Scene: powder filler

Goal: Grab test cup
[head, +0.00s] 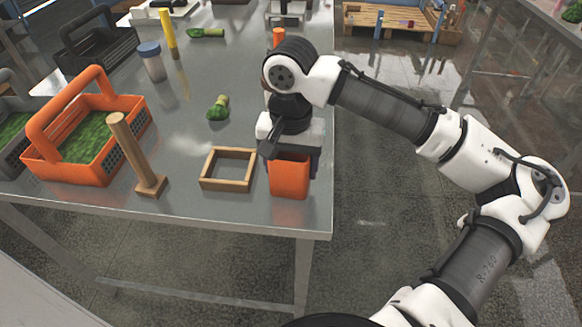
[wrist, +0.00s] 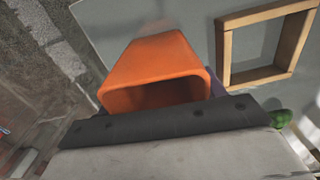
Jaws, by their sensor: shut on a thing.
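The test cup (head: 290,180) is an orange, squarish cup near the front right corner of the metal table. In the head view my gripper (head: 291,158) comes down on it from above and is shut on its upper part. The wrist view shows the cup (wrist: 155,60) with its dark open mouth toward the camera, just past the dark edge of my gripper (wrist: 165,120). The fingertips are mostly hidden. I cannot tell whether the cup's base touches the table.
A square wooden frame (head: 204,184) lies just left of the cup. A wooden post on a base (head: 131,155), an orange basket (head: 82,175) and a small green brush-like thing (head: 218,109) are farther left. The table's right edge is close to the cup.

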